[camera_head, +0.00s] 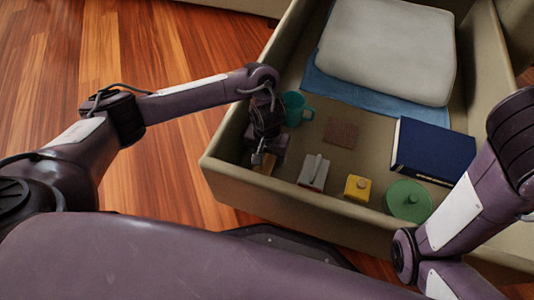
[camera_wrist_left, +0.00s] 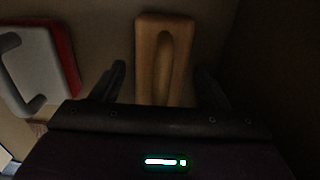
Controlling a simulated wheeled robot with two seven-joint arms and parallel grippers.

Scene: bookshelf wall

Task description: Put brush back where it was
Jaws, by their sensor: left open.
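A tan wooden block with a long oval groove, which looks like the brush (camera_wrist_left: 165,50), lies in the front left corner of the drawer. It also shows in the head view as a tan patch (camera_head: 267,166), partly hidden by my gripper. My left gripper (camera_head: 262,158) is down inside the drawer at this corner. In the left wrist view my left gripper (camera_wrist_left: 162,80) is open, with one dark finger on each side of the brush and gaps between. My right arm enters at the right; its gripper is out of view.
The open drawer (camera_head: 285,205) also holds a white handled item (camera_head: 314,172), a yellow box (camera_head: 358,188), a green round lid (camera_head: 408,200), a blue book (camera_head: 433,150), a brown square (camera_head: 341,132), a teal mug (camera_head: 294,108) and folded cloths (camera_head: 387,45). Drawer walls are close to my left gripper.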

